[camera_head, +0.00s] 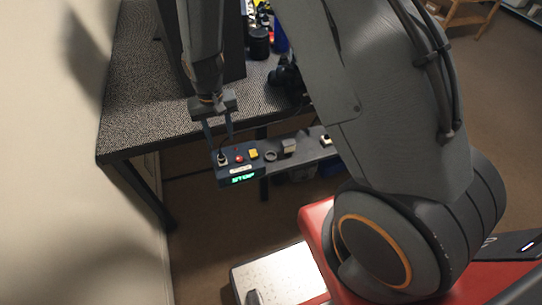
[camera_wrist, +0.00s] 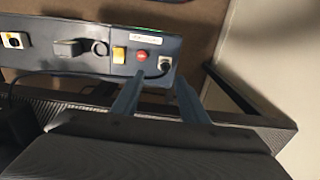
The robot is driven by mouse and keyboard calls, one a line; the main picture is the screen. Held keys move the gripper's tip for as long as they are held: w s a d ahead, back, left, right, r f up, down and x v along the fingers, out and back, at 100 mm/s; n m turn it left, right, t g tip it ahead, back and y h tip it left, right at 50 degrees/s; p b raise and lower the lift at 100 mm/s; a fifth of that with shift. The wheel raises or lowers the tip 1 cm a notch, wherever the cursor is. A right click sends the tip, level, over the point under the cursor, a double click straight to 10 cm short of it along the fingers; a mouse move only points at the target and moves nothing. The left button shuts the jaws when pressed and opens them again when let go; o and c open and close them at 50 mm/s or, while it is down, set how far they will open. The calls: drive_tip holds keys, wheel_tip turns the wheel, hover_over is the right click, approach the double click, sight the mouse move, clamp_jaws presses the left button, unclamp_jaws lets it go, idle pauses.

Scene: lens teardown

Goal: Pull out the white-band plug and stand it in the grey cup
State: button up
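The plug (camera_wrist: 164,65) is a small dark piece with a pale band, seated upright at one end of the blue-grey panel, with a dark cable beside it. It also shows in the head view (camera_head: 222,158). My gripper (camera_head: 220,146) is open, its two blue fingers pointing down at the plug's end of the panel. In the wrist view my gripper (camera_wrist: 157,82) has its fingertips apart, the plug between their lines and a little beyond the tips. A small grey ring-shaped piece (camera_head: 270,155) on the panel may be the grey cup; I cannot tell for sure.
The panel (camera_head: 226,176) carries a red button (camera_wrist: 141,56), a yellow switch (camera_wrist: 119,55), a grey block (camera_head: 288,146) and a green lit display (camera_head: 243,179). A dark speckled table (camera_head: 140,115) stands behind it. A pale wall is close on the left.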

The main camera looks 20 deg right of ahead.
sight(221, 156)
drive_tip(key=shift+w+a+f, duration=0.25)
drive_tip(key=shift+a+f, duration=0.45)
drive_tip(key=shift+f, duration=0.15)
drive_tip(key=shift+f, duration=0.15)
drive_tip(key=shift+f+b, duration=2.65)
drive_tip(key=shift+f, duration=1.7)
clamp_jaws()
drive_tip(key=shift+r+p, duration=0.1)
drive_tip(key=shift+p, duration=0.2)
